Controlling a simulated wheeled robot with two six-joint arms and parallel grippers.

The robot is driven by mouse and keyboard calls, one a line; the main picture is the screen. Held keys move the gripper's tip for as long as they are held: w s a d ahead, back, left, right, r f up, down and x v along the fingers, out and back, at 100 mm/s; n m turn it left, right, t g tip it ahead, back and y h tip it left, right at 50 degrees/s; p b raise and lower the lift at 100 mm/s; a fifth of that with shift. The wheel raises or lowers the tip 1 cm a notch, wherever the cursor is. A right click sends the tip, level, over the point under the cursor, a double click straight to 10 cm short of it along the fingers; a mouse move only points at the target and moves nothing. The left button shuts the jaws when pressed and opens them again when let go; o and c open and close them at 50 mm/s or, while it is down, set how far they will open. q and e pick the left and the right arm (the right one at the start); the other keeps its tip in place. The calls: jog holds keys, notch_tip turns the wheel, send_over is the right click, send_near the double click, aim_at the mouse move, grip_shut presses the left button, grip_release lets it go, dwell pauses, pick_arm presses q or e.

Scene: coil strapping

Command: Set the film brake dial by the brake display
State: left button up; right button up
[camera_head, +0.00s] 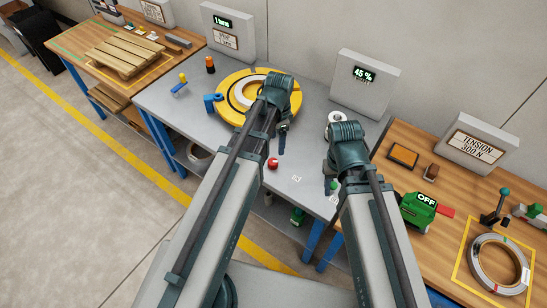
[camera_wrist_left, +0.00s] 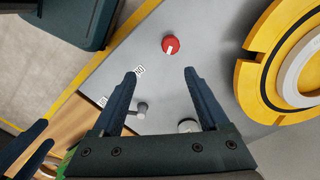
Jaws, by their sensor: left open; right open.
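The brake display (camera_head: 364,74) is on a grey panel at the back of the grey table and reads 45 %. A red round knob with a white mark (camera_head: 272,163) is on the tabletop; it also shows in the left wrist view (camera_wrist_left: 171,45). It looks like the dial, but no label confirms this. My left gripper (camera_head: 283,142) is open and empty above the table, beyond the red knob in the head view. In the left wrist view its open fingers (camera_wrist_left: 160,75) are apart from the knob. My right gripper (camera_head: 331,186) is open near the table's right end.
A yellow ring turntable with a coil (camera_head: 236,110) stands at the back left. A silver roll (camera_head: 337,117) is behind my right gripper. A small grey lever or knob (camera_wrist_left: 140,107) lies beyond the left fingers. A green tool (camera_head: 418,209) is on the right wooden bench.

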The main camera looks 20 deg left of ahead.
aim_at(273, 161)
pick_arm(q)
jog(key=shift+w+a+m, duration=0.6)
jog(key=shift+w+a, duration=0.25)
jog(key=shift+a, duration=0.1)
jog(key=shift+f, duration=0.15)
pick_arm(e)
jog(key=shift+f, duration=0.1)
pick_arm(q)
notch_tip(273, 161, down, 14)
jog(key=b, duration=1.4)
jog(key=shift+r, duration=0.2)
pick_arm(e)
notch_tip(273, 161, down, 14)
jog(key=shift+r, duration=0.15)
pick_arm(q)
grip_shut()
jog(key=shift+n, duration=0.3)
